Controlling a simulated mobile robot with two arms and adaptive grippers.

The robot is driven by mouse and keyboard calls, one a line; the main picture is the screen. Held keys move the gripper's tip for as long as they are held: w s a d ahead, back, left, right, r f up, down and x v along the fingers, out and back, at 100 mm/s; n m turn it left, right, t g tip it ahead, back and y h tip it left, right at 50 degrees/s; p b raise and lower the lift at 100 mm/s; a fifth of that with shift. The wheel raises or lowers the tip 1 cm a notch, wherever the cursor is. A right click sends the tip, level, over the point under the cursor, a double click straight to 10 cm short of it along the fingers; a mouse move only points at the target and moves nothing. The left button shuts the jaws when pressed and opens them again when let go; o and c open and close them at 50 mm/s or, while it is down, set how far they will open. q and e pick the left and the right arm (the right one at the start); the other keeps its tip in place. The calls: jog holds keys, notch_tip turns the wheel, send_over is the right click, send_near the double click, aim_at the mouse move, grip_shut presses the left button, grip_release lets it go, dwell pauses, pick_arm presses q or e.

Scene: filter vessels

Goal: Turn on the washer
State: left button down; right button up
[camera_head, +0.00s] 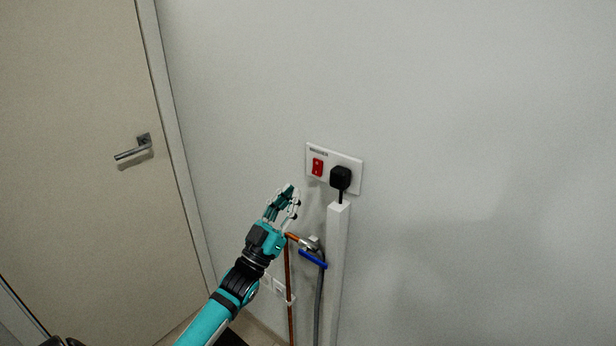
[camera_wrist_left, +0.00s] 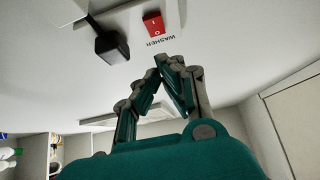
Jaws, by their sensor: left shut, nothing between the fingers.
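A white wall plate (camera_head: 326,182) labelled WASHER carries a red rocker switch (camera_head: 317,167) on its left and a black plug (camera_head: 340,178) on its right. The wrist view shows them upside down: the red switch (camera_wrist_left: 154,24), the black plug (camera_wrist_left: 110,42) and the WASHER lettering (camera_wrist_left: 161,41). My left gripper (camera_head: 290,190) is shut and empty, a little below and left of the switch in the head view. In the wrist view its fingertips (camera_wrist_left: 170,62) meet near the lettering, apart from the switch in the picture. My right gripper is not in view.
A white vertical conduit (camera_head: 337,260) runs down below the plug. A pipe with a blue-handled valve (camera_head: 313,259) and a grey hose (camera_head: 319,300) is beside it, near my left wrist. A closed door (camera_head: 80,190) stands at the left. The wall to the right is clear.

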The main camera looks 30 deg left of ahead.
aim_at(318, 165)
pick_arm(q)
jog(key=w, duration=0.4)
jog(key=w+r, duration=0.1)
jog(key=w, duration=0.1)
jog(key=shift+w+d+p, duration=0.1)
jog(key=shift+d+p, duration=0.1)
jog(key=shift+p, duration=0.2)
jog(key=shift+r, duration=0.1)
jog(key=b, duration=0.1)
jog(key=f+b, duration=0.1)
jog(key=b, duration=0.1)
jog(key=shift+w+t, duration=0.25)
jog(key=shift+t, duration=0.15)
jog(key=shift+w+r+h, duration=0.1)
jog(key=shift+r+h, duration=0.2)
